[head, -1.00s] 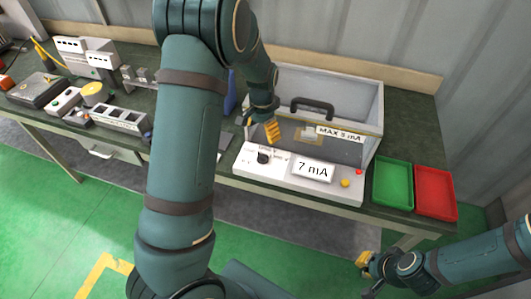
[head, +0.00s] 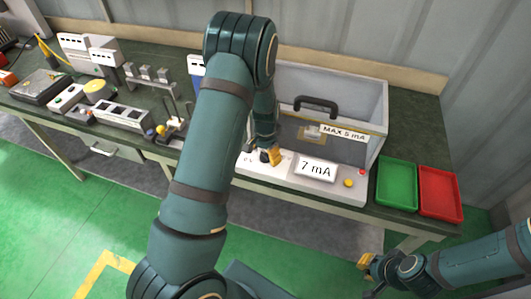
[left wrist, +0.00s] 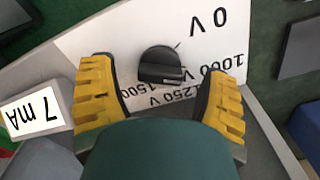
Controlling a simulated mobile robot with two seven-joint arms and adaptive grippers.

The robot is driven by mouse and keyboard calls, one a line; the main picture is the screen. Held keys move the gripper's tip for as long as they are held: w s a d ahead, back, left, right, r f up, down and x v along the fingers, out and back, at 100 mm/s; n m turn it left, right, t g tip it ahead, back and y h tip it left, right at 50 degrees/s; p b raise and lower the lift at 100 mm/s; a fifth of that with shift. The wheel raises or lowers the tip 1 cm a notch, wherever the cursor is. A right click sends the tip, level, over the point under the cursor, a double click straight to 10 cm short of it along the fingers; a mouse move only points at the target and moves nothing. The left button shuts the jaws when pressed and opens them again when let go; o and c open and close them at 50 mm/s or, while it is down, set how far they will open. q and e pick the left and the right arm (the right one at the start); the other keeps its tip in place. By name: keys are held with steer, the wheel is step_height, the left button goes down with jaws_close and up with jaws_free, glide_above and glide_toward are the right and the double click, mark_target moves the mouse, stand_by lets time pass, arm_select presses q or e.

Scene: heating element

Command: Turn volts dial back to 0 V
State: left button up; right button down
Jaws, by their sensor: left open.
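The black volts dial (left wrist: 160,66) sits on a white panel marked 0 V, 1000 V, 1250 V and 1500 in the left wrist view. A thin dark line lies between the dial and the 0 V mark; I cannot tell the exact setting. My left gripper (left wrist: 165,98) is open, its yellow fingers on either side of the dial and apart from it. In the head view the left gripper (head: 271,156) is at the left end of the white control panel (head: 326,189) and largely covers the dial. My right gripper (head: 367,265) hangs in front of the bench, its opening unclear.
A display (head: 315,169) reads 7 mA, beside yellow and red buttons. Behind is a clear box with a black handle (head: 316,104) and a MAX 5 mA label. Green (head: 397,184) and red (head: 440,193) trays lie to the right. Several devices stand on the left.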

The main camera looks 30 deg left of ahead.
arm_select(q)
steer(key=c, duration=1.2)
steer(key=shift+n, duration=0.4)
steer(key=n, duration=0.5)
steer(key=shift+n, duration=0.3)
steer(key=n+p, duration=0.1)
steer(key=n, duration=0.4)
steer(key=shift+s+n, duration=0.1)
steer(key=shift+n, duration=0.2)
steer(key=o, duration=1.2)
